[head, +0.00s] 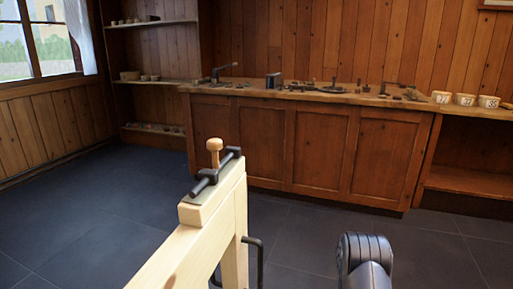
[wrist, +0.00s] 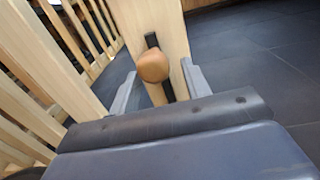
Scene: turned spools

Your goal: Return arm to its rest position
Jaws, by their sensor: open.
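My gripper (wrist: 158,72) shows in the wrist view with its two grey fingers apart. A round, light-brown turned wooden spool (wrist: 152,66) appears between the fingers, with a gap on each side. In the head view what looks like the same spool (head: 214,152) stands upright by a black bar (head: 216,172) on top of a pale wooden frame (head: 205,207). A dark rounded link of my arm (head: 365,262) rises at the lower right of the head view. My gripper's fingers cannot be made out there.
A long wooden cabinet (head: 300,150) with tools on top stands at the back. Shelves (head: 155,82) stand at the left back. Pale slats (wrist: 45,60) fill the wrist view's left. Dark floor (head: 90,215) is clear at left.

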